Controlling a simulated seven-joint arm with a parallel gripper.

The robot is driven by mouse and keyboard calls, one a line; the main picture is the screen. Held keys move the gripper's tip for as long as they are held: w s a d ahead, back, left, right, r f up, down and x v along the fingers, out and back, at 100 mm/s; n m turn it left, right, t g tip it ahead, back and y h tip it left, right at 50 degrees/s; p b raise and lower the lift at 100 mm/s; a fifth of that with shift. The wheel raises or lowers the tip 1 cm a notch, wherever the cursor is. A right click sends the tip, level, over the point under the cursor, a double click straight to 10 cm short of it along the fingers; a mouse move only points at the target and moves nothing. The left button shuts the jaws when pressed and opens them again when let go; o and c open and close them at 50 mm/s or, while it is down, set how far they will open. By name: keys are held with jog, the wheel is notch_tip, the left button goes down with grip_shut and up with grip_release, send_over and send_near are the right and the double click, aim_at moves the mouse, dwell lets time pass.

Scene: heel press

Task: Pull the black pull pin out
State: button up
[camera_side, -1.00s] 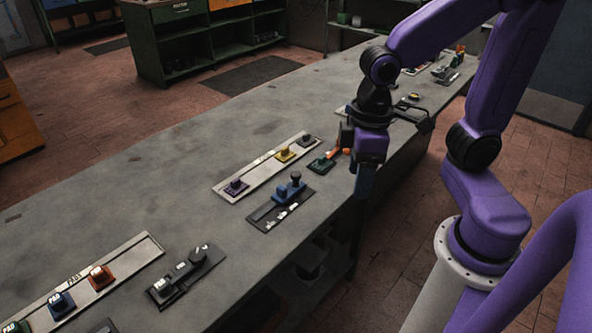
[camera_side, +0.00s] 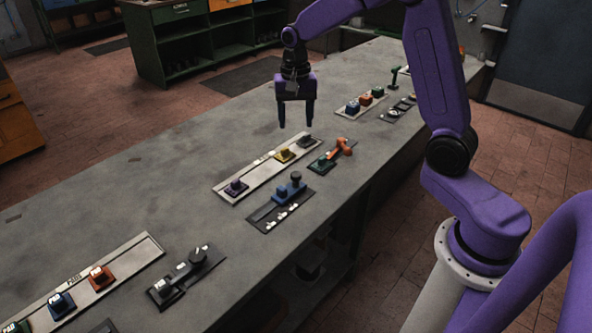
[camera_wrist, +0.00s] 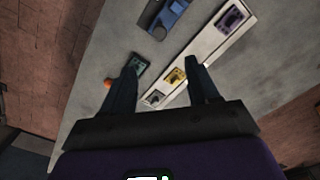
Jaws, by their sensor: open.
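My gripper (camera_side: 296,123) is open and empty, pointing down above the far end of the strip. The gripper (camera_wrist: 161,64) touches nothing. The strip's label is too small to read.
A blue piece with a black knob (camera_side: 290,190) stands on a dark plate nearer the front edge. A green base with an orange lever (camera_side: 335,154) is right of the strip. Other panels stand at the near left and far right. The bench behind the strip is clear.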

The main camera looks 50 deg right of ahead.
aim_at(296, 174)
jog(key=f, duration=1.7)
jog(key=shift+w+d+f, duration=0.2)
jog(key=shift+d+f, duration=0.1)
